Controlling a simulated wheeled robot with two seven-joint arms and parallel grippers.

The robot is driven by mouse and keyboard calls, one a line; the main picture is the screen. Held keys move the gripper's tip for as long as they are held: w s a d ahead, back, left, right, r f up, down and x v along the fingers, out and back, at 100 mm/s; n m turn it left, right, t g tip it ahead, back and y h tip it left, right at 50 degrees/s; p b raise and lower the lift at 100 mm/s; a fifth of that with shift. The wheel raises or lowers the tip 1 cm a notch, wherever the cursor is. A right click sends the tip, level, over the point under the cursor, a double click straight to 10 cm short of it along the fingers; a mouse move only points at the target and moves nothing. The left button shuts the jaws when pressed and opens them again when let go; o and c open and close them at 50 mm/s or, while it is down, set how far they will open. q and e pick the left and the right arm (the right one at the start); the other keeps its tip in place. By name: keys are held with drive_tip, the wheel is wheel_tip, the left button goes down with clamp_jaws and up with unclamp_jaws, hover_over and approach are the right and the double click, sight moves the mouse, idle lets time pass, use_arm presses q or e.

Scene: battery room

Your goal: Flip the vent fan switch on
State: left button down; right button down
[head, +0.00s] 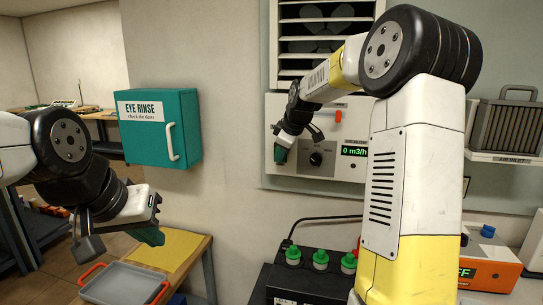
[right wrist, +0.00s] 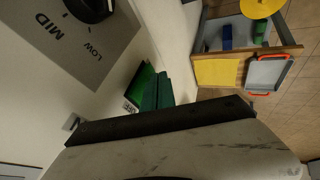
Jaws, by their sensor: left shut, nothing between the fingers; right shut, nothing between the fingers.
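The vent fan panel (head: 345,175) is a pale box on the wall. It has an orange lever or switch (head: 338,116) near its top, a black knob (head: 316,158) and a display (head: 354,151) reading 0 m3/h. In the right wrist view the knob (right wrist: 90,8) sits beside LOW and MID markings. My right gripper (head: 281,153) is shut and empty at the panel's left side, left of the knob; its green fingers (right wrist: 150,88) show no contact with the knob. My left gripper (head: 152,236) is shut and empty, low on the left.
A teal EYE RINSE cabinet (head: 160,128) hangs on the wall to the left. Below are a wooden table with a yellow mat (head: 168,247) and a grey tray with orange handles (head: 122,284). A black battery with green caps (head: 320,259) stands below the panel. My right arm covers the panel's right part.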

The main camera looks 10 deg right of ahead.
drive_tip(key=shift+w, duration=0.1)
drive_tip(key=shift+w+d+f, duration=0.1)
drive_tip(key=shift+w+d, duration=0.05)
drive_tip(key=shift+w, duration=0.05)
idle(0.5)
drive_tip(key=shift+r, duration=0.9)
